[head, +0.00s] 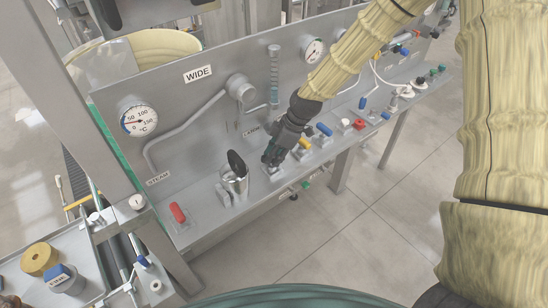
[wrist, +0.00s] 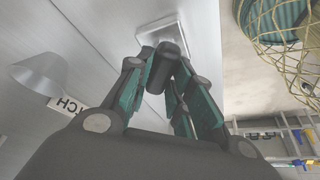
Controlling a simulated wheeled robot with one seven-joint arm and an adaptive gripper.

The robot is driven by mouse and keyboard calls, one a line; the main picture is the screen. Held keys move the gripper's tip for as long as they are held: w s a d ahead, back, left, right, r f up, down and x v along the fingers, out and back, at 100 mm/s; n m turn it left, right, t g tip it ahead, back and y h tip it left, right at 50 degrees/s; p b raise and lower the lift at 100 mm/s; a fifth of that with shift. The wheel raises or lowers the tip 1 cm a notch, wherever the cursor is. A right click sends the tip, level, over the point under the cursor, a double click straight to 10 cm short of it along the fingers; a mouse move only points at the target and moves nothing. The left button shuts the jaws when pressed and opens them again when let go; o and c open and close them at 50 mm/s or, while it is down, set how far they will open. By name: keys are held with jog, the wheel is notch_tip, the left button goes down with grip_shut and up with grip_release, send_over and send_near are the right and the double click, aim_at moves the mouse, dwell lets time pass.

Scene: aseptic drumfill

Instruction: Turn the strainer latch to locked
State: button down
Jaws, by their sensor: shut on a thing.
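My gripper (head: 271,158) reaches down to the sloped front ledge of the steel panel, between a metal canister and a yellow handle. In the wrist view, my gripper (wrist: 160,72) has its green-padded fingers closed around a dark, rounded handle (wrist: 172,50). The handle stands on a pale plate (wrist: 150,32), and I take it to be the strainer latch. The fingers and wrist hide most of it in the head view, and its turned position cannot be told. A partly hidden label (wrist: 68,105) ends in "CH".
The metal canister (head: 236,182) with a raised dark lid stands just left of my gripper. A red handle (head: 178,213) is further left. Yellow (head: 304,144) and blue (head: 323,129) handles and a red button (head: 359,124) are close on the right. Gauges and pipes line the panel behind.

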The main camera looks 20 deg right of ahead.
jog(key=m+t, duration=0.1)
jog(key=m, duration=0.1)
jog(key=m+t+h+b, duration=0.1)
jog(key=m, duration=0.2)
jog(key=shift+a+b, duration=0.1)
jog(key=shift+b, duration=0.2)
jog(key=shift+a+r+m+t+h, duration=0.1)
jog(key=shift+m+t+h, duration=0.25)
jog(key=shift+m, duration=0.9)
jog(key=shift+m+t+h, duration=0.15)
jog(key=shift+m+h, duration=0.4)
jog(key=shift+m, duration=0.7)
jog(key=c, duration=1.3)
grip_release()
jog(key=shift+o, duration=0.2)
jog(key=shift+s, duration=0.1)
jog(key=v, duration=1.1)
jog(key=shift+r, duration=0.4)
jog(key=shift+s, duration=0.1)
